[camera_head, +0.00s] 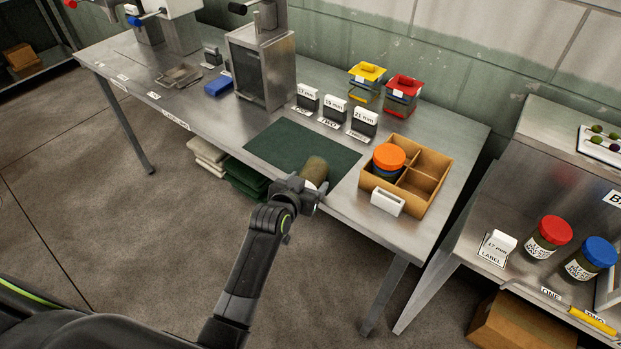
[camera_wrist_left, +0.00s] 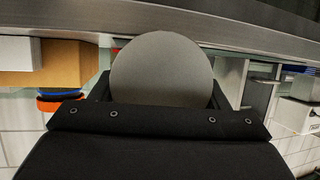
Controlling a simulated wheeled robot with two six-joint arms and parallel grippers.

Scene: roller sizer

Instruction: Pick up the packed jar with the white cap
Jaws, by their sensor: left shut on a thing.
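My left gripper (camera_head: 300,190) is shut on a jar (camera_head: 315,168) with olive-brown contents, at the front edge of the steel table by the green mat. The jar looks tilted, and the gripper hides its lower part. A little white shows beside the fingers in the head view. In the left wrist view, a round pale grey-white disc (camera_wrist_left: 162,70) sits between the fingers and faces the camera; it looks like the white cap. My right gripper is not in view.
A cardboard divided box (camera_head: 431,178) with an orange-capped jar (camera_head: 389,158) stands right of the green mat (camera_head: 290,146). Label holders (camera_head: 334,110) stand behind the mat. Red-capped (camera_head: 555,230) and blue-capped (camera_head: 599,251) jars stand on the right bench. The mat's left part is clear.

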